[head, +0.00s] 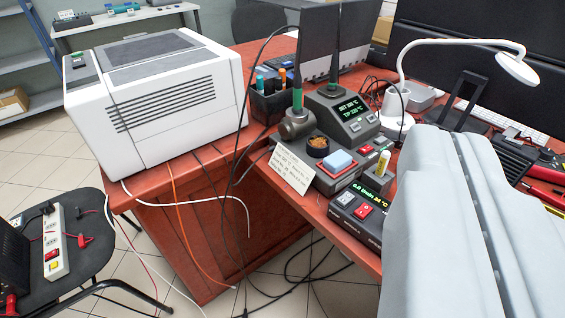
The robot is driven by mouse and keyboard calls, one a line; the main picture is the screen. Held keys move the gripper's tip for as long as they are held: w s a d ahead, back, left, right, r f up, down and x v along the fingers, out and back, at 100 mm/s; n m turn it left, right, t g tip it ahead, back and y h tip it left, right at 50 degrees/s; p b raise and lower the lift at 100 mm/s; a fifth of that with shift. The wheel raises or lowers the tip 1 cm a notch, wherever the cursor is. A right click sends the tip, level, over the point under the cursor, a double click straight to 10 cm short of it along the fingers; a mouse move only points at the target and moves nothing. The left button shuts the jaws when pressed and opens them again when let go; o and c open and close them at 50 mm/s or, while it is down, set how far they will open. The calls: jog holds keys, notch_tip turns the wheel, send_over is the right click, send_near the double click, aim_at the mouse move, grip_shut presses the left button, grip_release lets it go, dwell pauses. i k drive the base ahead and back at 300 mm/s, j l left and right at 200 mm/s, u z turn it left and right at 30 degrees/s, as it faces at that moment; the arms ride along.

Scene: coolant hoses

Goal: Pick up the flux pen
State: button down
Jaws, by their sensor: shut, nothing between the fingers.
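A short pale-yellow pen-like item (384,163), which looks like the flux pen, stands upright among the small devices on the red-brown bench. Its lower end is hidden, and I cannot read a label. My gripper (447,132) is the large light-grey form at the lower right. Its fingers are shut together with a seam between them and hold nothing. In the picture its tip lies to the right of the pen-like item and apart from it. It covers part of the bench behind it.
A soldering station (345,110), a small supply with a red switch (357,212), a blue sponge (338,160) and a card (290,170) crowd the bench. A black cup of markers (268,98) and a white lamp (515,68) stand behind. A white machine (155,90) is left.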

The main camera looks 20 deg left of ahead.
aim_at(386, 155)
jog(key=k+z, duration=0.15)
jog(key=k, duration=0.75)
jog(key=i+j, duration=0.2)
jog(key=i, duration=0.2)
jog(key=i+j+u, duration=0.1)
jog(key=i+j, duration=0.15)
jog(key=i, duration=0.2)
jog(key=i+j, duration=0.2)
jog(key=i, duration=0.2)
jog(key=u, duration=0.05)
